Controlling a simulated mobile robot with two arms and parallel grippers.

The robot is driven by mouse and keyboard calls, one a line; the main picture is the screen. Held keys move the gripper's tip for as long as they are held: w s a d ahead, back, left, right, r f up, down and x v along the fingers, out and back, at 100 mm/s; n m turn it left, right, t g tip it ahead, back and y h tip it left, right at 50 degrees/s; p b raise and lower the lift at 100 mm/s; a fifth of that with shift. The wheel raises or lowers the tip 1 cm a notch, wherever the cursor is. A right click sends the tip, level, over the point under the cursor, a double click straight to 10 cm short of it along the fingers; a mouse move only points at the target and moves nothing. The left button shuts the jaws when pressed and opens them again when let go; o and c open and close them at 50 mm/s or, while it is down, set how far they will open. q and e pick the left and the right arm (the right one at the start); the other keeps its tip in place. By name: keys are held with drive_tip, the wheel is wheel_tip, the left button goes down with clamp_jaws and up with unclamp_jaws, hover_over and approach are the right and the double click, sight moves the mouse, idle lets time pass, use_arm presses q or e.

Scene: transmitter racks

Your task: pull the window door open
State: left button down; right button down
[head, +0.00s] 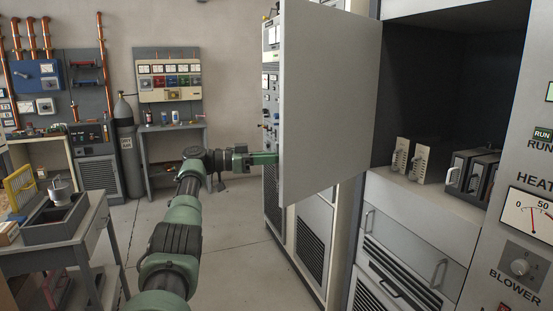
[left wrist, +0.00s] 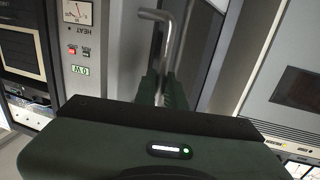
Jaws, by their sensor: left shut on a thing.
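The door (head: 330,105) is a plain light grey panel in the middle of the head view. It stands swung out from a rack cabinet, whose dark compartment (head: 425,95) is open to its right. No window pane can be made out in it. My left gripper (head: 266,158) is at the door's left edge, its tips partly hidden there. In the left wrist view the fingers (left wrist: 160,92) are shut on a bent metal handle (left wrist: 173,45). The handle is hidden in the head view. My right gripper is in neither view.
Inside the compartment are several modules with handles (head: 470,175). A drawer front (head: 412,245) is below. A control panel with a heat meter (head: 530,215) stands at right. A grey side table (head: 60,245) is at left. The floor (head: 240,235) between is clear.

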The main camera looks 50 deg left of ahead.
use_arm(q)
drive_tip(key=c, duration=1.5)
unclamp_jaws()
drive_tip(key=shift+w, duration=0.1)
drive_tip(key=shift+w+d, duration=0.15)
drive_tip(key=b+v, duration=0.1)
drive_tip(key=v, duration=0.7)
drive_tip(key=shift+c, duration=0.3)
